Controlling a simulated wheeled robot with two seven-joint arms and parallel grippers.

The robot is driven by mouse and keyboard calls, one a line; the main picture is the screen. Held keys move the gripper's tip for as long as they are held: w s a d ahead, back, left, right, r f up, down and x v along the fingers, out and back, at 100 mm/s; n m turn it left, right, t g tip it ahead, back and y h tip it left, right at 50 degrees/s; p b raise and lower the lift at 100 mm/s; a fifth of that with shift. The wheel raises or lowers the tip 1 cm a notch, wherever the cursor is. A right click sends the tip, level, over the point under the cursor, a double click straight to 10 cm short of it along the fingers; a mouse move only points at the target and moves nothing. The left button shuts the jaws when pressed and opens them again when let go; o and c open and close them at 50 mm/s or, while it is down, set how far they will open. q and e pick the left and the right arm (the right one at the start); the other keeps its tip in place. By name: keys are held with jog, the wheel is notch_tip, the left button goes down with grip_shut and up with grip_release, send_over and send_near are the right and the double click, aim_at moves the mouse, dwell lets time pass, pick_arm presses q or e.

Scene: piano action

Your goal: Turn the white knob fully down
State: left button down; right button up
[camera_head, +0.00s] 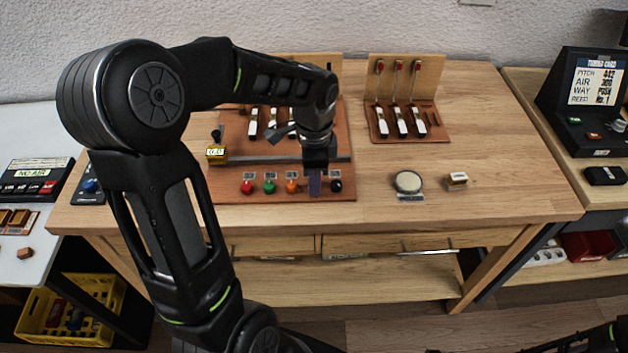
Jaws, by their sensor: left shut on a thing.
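A brown panel (230,192) on the wooden table carries a row of knobs: a red knob (247,187), a green knob (269,187), an orange knob (291,187) and a black knob (336,186). My left gripper (315,184) points down at the place in the row between the orange and black knobs. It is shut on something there. The white knob itself is not seen; that place is hidden behind the fingers. Part of my right arm shows at the bottom right corner, but its gripper is not visible.
Behind the knobs are a rail with a yellow block (217,153) and several white keys. A second key stand (435,128), a round dial (408,182) and a small block (457,180) are to the right. The table's right side is mostly clear.

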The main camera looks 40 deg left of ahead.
pick_arm(q)
jog(key=n+b, duration=0.1)
jog(key=n, duration=0.5)
jog(key=n+b, duration=0.1)
jog(key=n, duration=0.3)
jog(key=shift+n, duration=1.6)
jog(key=shift+b, duration=0.3)
jog(key=c, duration=1.2)
grip_release()
